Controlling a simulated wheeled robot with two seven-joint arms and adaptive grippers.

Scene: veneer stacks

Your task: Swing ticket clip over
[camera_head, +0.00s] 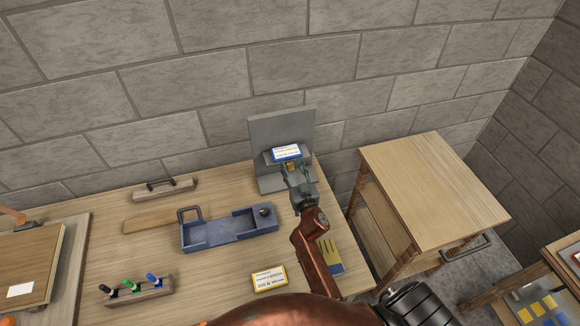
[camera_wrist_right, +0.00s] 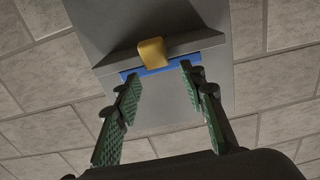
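A grey upright stand (camera_head: 281,128) with a ledge stands at the back of the bench. A white and blue ticket (camera_head: 286,152) sits at its ledge; the ticket's blue edge (camera_wrist_right: 160,69) shows in the right wrist view. A yellow clip (camera_wrist_right: 151,52) lies at the ledge, close above the blue edge in that view; a bit of it (camera_head: 291,167) shows below the ticket in the head view. My right gripper (camera_head: 297,178) is in front of the stand. Its green-padded fingers (camera_wrist_right: 159,78) are open, with nothing between them, just short of the clip. My left gripper is out of view.
A blue tray (camera_head: 211,233) lies left of the stand, with a wooden board (camera_head: 150,219) behind it. A marker rack (camera_head: 138,291) and a yellow and white ticket box (camera_head: 269,279) are nearer. A wooden cart (camera_head: 431,188) stands right of the bench.

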